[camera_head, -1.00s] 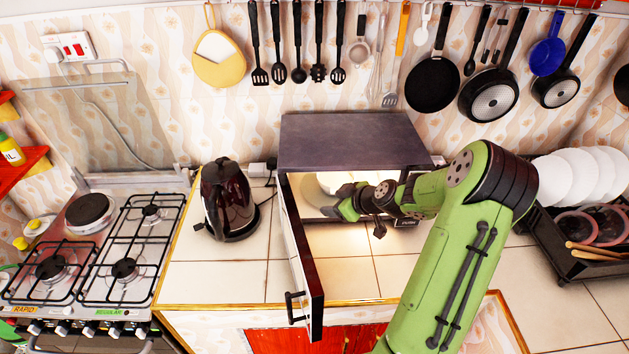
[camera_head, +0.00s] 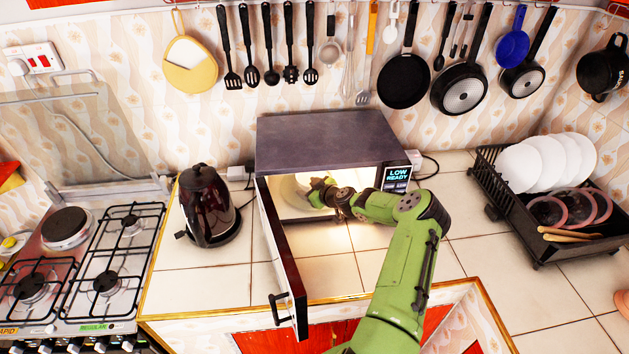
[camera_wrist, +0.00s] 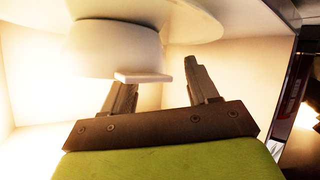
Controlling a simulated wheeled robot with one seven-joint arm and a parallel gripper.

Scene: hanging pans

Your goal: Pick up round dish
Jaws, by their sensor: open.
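The round dish (camera_wrist: 112,47) is white, with a small flat tab handle, and is inside the lit microwave (camera_head: 330,141). In the wrist view it is at upper left, against a pale round plate (camera_wrist: 190,18). My gripper (camera_wrist: 160,77) is open, with its two fingers pointing at the dish. The tab handle shows near the gap between the fingertips, closer to the left finger; I cannot tell whether they touch. In the head view my gripper (camera_head: 318,191) reaches through the microwave's open front and hides part of the dish.
The microwave door (camera_head: 279,262) stands open to the left of my arm. A dark kettle (camera_head: 208,205) and a gas stove (camera_head: 85,265) are further left. A dish rack (camera_head: 550,235) with plates stands at right. Pans and utensils hang above.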

